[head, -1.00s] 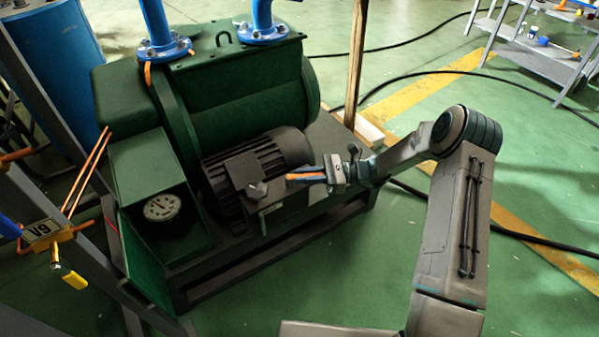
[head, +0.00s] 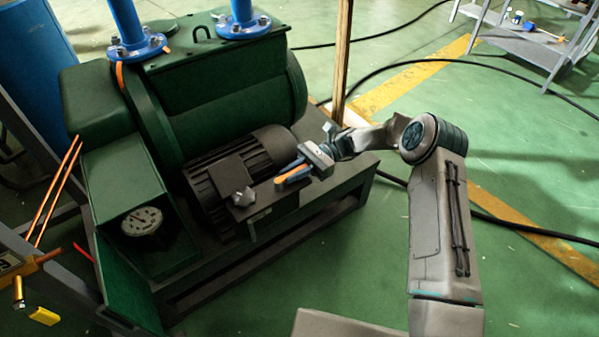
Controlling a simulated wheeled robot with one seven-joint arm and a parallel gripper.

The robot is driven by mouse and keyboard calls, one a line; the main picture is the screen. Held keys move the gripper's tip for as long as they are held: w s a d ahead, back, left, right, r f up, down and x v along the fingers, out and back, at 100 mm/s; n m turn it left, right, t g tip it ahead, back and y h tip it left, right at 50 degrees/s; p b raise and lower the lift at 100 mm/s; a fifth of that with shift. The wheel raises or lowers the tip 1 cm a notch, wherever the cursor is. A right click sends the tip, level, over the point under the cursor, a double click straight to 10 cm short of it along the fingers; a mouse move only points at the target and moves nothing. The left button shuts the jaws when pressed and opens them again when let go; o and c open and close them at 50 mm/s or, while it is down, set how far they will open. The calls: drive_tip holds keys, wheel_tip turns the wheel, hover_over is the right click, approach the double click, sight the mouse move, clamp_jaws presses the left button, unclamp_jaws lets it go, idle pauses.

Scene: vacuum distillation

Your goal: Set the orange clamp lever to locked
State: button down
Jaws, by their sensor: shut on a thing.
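The orange clamp lever (head: 294,175) is a short bar beside the black motor's box, at the middle of the head view. It slants up to the right. My gripper (head: 296,171) reaches in from the right and is shut on the lever. Grey-blue finger parts lie along the lever's upper side and hide some of it. The lever's mount and any lock marking are too small or hidden to make out.
The black motor (head: 240,165) and a grey knob (head: 243,197) sit close to the left of my gripper. The green pump (head: 220,95) stands behind, with a gauge (head: 142,221) at left. A wooden post (head: 341,60) rises behind my wrist. Open floor lies right.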

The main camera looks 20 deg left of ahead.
drive_tip(key=c, duration=1.4)
unclamp_jaws()
drive_tip(key=shift+o, duration=0.2)
drive_tip(key=v, duration=1.3)
drive_tip(key=shift+w, duration=0.3)
drive_tip(key=shift+d, duration=0.15)
